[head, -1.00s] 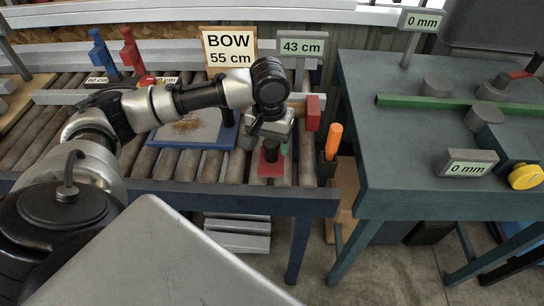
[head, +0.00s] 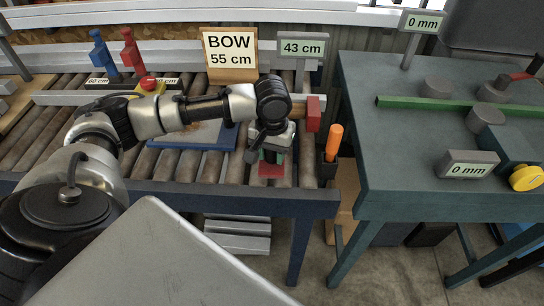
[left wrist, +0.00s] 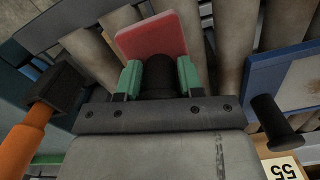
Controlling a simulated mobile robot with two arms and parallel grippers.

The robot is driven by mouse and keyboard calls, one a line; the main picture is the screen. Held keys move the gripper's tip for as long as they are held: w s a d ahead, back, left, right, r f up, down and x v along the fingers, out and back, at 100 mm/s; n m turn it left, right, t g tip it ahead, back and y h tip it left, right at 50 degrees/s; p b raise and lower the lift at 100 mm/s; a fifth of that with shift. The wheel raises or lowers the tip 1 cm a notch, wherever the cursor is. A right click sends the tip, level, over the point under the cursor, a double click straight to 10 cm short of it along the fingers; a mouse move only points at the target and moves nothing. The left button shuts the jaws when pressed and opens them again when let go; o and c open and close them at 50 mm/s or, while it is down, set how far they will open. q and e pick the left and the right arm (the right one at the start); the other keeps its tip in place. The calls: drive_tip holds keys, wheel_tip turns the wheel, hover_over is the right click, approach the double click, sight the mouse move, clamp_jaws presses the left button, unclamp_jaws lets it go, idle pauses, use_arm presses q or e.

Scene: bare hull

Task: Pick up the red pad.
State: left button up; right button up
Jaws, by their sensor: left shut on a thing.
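The red pad (head: 271,171) is a flat plate at the front right of the roller bed. In the left wrist view the red pad (left wrist: 150,36) lies beyond my fingers, with a black knob (left wrist: 160,76) standing on it. My left gripper (head: 272,157) is above the pad, pointing down. In the left wrist view the green fingers of my left gripper (left wrist: 160,82) are shut on either side of the knob. The pad appears to be at the rollers; I cannot tell whether it touches them. My right gripper is not in view.
A blue-edged tray (head: 222,147) lies to the left of the pad. An orange-handled tool (head: 333,142) stands in a black holder to the right. A red block (head: 313,114) is behind. The teal table (head: 400,150) stands across a gap to the right.

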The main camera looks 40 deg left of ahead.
use_arm(q)
drive_tip(key=shift+r, duration=0.15)
wheel_tip(320, 180, up, 4)
drive_tip(key=shift+r, duration=0.1)
drive_tip(key=s+d+r+p, duration=0.1)
drive_tip(key=s+d+r, duration=0.5)
drive_tip(key=s+d, duration=0.2)
drive_tip(key=shift+d+r, duration=0.2)
drive_tip(key=shift+r, duration=0.1)
